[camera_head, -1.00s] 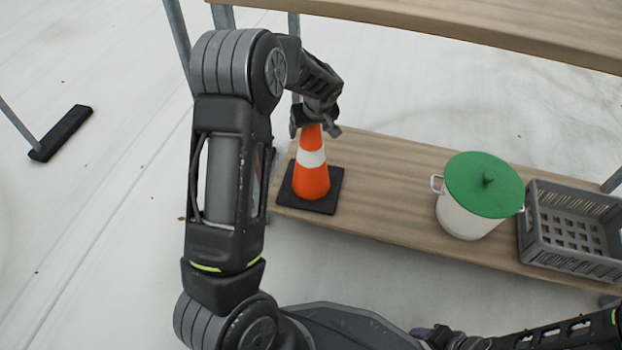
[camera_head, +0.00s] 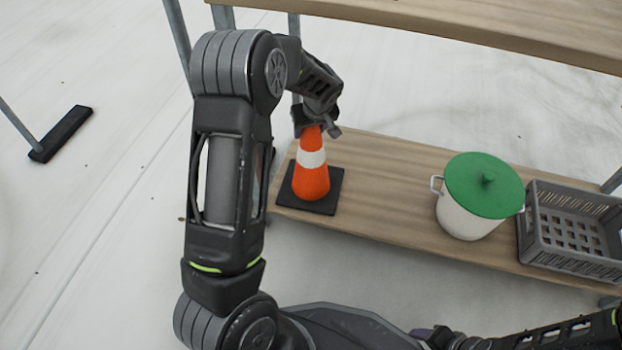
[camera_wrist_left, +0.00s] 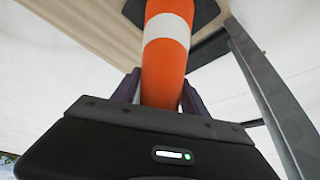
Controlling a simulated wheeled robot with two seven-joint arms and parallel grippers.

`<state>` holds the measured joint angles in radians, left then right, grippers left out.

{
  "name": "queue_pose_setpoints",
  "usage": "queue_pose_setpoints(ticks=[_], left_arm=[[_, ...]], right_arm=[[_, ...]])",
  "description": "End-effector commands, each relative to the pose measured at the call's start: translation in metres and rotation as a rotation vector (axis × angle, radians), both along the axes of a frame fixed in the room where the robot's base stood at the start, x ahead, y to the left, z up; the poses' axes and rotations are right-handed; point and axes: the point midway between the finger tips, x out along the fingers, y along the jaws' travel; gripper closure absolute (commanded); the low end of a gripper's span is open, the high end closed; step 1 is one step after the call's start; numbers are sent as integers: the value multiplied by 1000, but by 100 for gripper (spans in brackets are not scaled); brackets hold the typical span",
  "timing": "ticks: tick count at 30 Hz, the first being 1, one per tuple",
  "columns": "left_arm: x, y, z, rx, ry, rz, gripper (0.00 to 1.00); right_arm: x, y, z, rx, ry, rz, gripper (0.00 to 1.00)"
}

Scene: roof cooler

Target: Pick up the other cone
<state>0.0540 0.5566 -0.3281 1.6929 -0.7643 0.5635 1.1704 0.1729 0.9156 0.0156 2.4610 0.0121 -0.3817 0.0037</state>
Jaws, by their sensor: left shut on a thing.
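An orange cone (camera_head: 311,180) with a white band and a black square base stands upright at the left end of the low wooden shelf (camera_head: 390,190). My left gripper (camera_head: 316,128) is above it, shut on the cone's tip. In the left wrist view the cone (camera_wrist_left: 165,70) runs between the two fingers (camera_wrist_left: 160,92), and its dark base shows at the top. The very tip is hidden by the gripper. Part of my right arm (camera_head: 530,335) shows at the bottom right; its gripper tips cannot be made out clearly.
A white pot with a green lid (camera_head: 484,185) stands on the shelf to the right. A grey crate (camera_head: 570,262) is beside it at the right end. An upper wooden shelf (camera_head: 450,30) overhangs behind, with metal posts (camera_head: 180,40) at the left.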

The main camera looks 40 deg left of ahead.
Motion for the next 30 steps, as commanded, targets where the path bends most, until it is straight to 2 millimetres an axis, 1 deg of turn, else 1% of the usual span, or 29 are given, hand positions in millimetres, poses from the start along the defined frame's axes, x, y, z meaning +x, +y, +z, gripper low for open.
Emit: queue_pose_setpoints(ticks=[1,6,23,30], left_arm=[[0,0,0,0,0,0,87],[0,0,0,0,0,0,100],[1,0,2,0,-3,-1,100],[1,0,13,1,-3,-1,100]], right_arm=[[0,0,0,0,0,0,40],[0,0,0,0,0,0,40],[0,0,1,0,0,0,40],[-1,0,7,-1,0,1,40]])
